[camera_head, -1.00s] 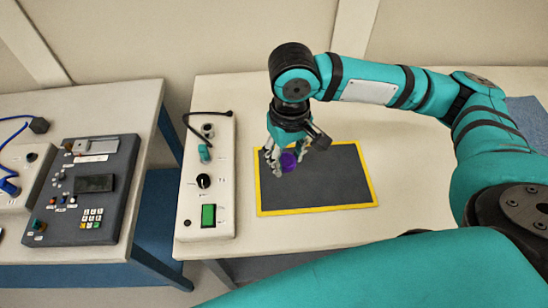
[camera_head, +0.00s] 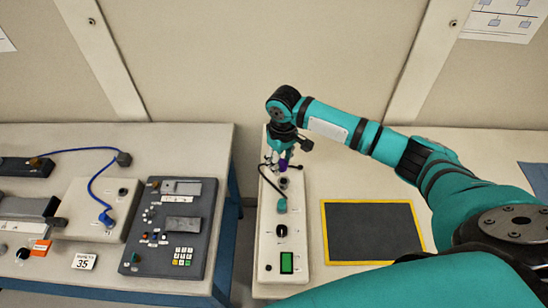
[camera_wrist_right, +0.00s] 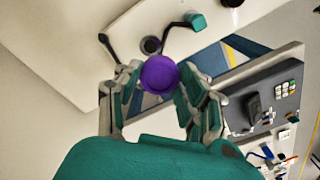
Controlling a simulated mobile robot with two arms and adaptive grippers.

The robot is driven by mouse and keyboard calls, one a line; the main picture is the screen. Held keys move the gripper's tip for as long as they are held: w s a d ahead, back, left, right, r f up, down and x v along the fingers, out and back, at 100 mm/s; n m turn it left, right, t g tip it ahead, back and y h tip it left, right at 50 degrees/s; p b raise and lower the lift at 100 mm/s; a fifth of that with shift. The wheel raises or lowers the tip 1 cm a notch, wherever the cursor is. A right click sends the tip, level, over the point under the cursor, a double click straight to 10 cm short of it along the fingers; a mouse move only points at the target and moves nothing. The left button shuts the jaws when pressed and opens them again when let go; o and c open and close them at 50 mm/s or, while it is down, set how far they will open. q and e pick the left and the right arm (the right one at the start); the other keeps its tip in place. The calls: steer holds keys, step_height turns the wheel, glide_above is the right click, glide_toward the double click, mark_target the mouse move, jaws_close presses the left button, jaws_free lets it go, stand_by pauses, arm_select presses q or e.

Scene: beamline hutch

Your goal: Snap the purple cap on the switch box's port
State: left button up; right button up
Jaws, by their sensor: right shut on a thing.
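The purple cap (camera_head: 283,163) is between the fingers of my right gripper (camera_head: 281,161), which is shut on it. The cap also shows in the right wrist view (camera_wrist_right: 160,75), its round face toward the camera. In the right wrist view the port (camera_wrist_right: 151,45) shows just past the cap, uncovered. My left gripper is not in view.
A yellow-edged dark mat (camera_head: 372,231) lies bare to the right. The left table holds a grey control panel (camera_head: 155,233) and a white box with a blue cable (camera_head: 92,205).

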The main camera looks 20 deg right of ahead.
mark_target(285, 161)
steer(key=shift+d+f+p, duration=0.15)
steer(key=shift+d+p, duration=0.25)
steer(key=shift+d, duration=0.1)
steer(key=shift+w+d+f, duration=0.15)
steer(key=shift+d+f, duration=0.05)
steer(key=shift+f, duration=0.1)
steer(key=shift+w+f+n, duration=0.1)
steer(key=shift+f+n, duration=0.15)
steer(key=shift+n, duration=0.05)
steer(key=shift+f, duration=0.35)
steer(key=shift+f+b, duration=0.25)
steer(key=shift+b, duration=0.25)
steer(key=shift+d+f+b, duration=0.1)
steer(key=shift+f+b, duration=0.55)
steer(key=shift+b, duration=0.1)
arm_select(q)
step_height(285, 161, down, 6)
steer(key=b, duration=0.5)
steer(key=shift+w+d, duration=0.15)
arm_select(e)
step_height(285, 161, down, 4)
steer(key=shift+f, duration=0.2)
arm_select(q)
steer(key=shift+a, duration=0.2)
arm_select(e)
steer(key=shift+f, duration=0.1)
